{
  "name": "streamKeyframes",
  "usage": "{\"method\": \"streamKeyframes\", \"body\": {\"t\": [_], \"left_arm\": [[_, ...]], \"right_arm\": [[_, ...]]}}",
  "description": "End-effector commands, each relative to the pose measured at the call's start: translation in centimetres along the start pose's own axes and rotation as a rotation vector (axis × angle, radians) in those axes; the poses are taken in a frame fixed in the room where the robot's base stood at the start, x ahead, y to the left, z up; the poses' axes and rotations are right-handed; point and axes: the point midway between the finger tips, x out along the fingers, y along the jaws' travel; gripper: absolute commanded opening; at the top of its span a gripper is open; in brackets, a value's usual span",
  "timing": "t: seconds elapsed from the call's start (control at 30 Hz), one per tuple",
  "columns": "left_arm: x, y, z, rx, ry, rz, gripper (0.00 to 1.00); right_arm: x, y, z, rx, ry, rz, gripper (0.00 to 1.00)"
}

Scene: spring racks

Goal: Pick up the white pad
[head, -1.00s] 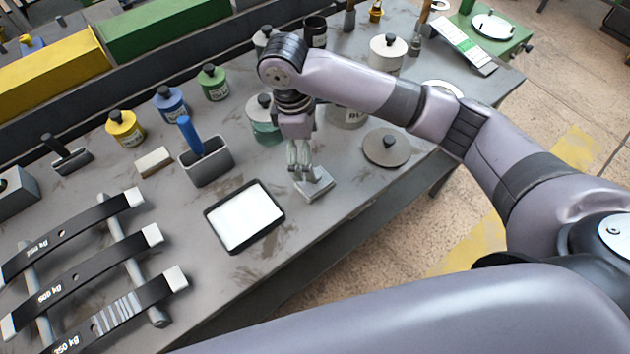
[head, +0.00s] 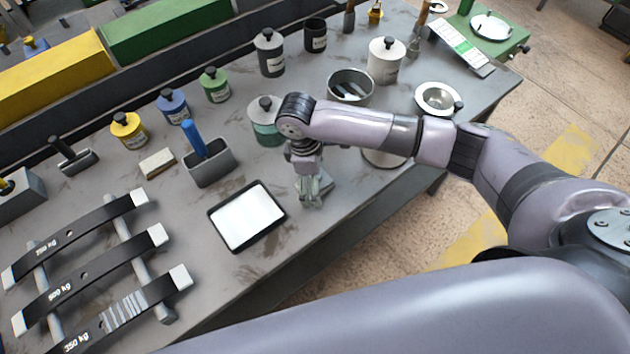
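A white pad (head: 247,217) lies flat in a shallow black-rimmed tray near the front edge of the grey workbench. My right gripper (head: 311,203) points down just to the right of the tray, apart from the pad. Its fingers look close together, but they are too small to tell whether they are open or shut. They partly cover a small grey plate (head: 327,184) on the bench; I cannot tell whether they touch it. My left gripper is not in view.
A rack of black spring bars (head: 90,280) stands at the left. A grey holder with a blue handle (head: 209,170), a pale block (head: 157,164) and several labelled tins stand behind the tray. A steel bowl (head: 350,85) is behind my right arm.

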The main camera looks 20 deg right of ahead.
Motion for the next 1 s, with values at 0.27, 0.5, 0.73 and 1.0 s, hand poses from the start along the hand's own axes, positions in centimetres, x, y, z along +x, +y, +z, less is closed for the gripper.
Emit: {"method": "streamKeyframes", "body": {"t": [0.27,0.5,0.73,1.0], "left_arm": [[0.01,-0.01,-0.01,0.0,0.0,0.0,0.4],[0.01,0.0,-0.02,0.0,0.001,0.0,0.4],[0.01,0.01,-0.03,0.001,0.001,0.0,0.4],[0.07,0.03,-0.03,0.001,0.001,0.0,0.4]], "right_arm": [[-0.04,-0.01,-0.02,0.0,0.0,0.0,0.8],[-0.05,0.0,-0.02,0.0,0.0,0.0,0.64],[-0.05,0.01,-0.01,0.001,0.0,0.0,0.53],[-0.41,0.04,0.03,0.001,0.001,0.001,0.53]]}}
